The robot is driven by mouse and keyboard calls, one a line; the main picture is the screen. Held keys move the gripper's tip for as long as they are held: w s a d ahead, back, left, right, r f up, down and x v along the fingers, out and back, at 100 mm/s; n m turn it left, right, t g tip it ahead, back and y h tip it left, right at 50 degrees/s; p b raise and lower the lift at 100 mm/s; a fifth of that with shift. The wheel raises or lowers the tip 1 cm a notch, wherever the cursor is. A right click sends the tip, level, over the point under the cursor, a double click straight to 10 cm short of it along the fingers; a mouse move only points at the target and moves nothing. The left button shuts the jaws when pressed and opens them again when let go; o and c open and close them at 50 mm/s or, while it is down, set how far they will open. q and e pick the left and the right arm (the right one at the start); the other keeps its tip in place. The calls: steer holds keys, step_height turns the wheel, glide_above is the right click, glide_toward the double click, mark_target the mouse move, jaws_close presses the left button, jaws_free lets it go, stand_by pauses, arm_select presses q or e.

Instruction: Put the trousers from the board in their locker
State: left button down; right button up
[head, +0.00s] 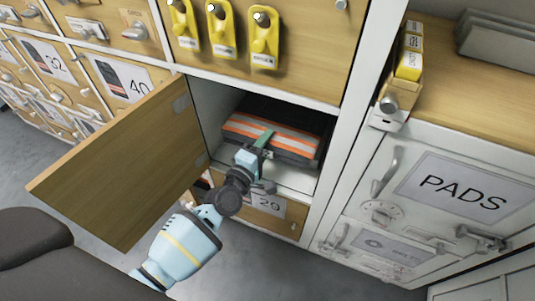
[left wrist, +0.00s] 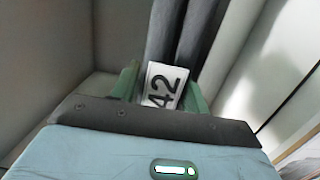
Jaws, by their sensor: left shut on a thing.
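The folded trousers (head: 275,131), dark with orange and silver stripes, are inside an open locker (head: 285,180). My left gripper (head: 262,145) reaches in through the opening and is shut on their front edge. In the left wrist view its green fingers (left wrist: 163,82) close around the dark folded trousers (left wrist: 182,35) and a white tag reading 42. I cannot tell whether the trousers rest fully on the locker floor. The locker's wooden door (head: 125,160) stands swung open to the left. My right gripper is not in view.
A door marked 29 (head: 268,206) is below the opening. Several yellow tags (head: 222,30) hang on the panel above. Right of the locker stand a cabinet marked PADS (head: 455,190) and a wooden top with yellow boxes (head: 410,62). Numbered lockers line the left.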

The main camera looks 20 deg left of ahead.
arm_select(q)
steer(key=shift+w+r, duration=0.1)
steer(key=shift+r, duration=0.05)
steer(key=shift+f+b, duration=1.1)
steer(key=shift+f, duration=0.7)
steer(key=shift+f, duration=0.2)
steer(key=c, duration=0.7)
jaws_free()
steer(key=shift+f, duration=0.1)
steer(key=shift+s+r, duration=0.2)
steer(key=shift+s, duration=0.1)
steer(key=s, duration=0.3)
steer(key=s+a+p, duration=0.1)
steer(key=s, duration=0.3)
steer(key=s+p, duration=0.1)
steer(key=s, duration=0.3)
steer(key=shift+s+a, duration=0.25)
steer(key=shift+a, duration=0.15)
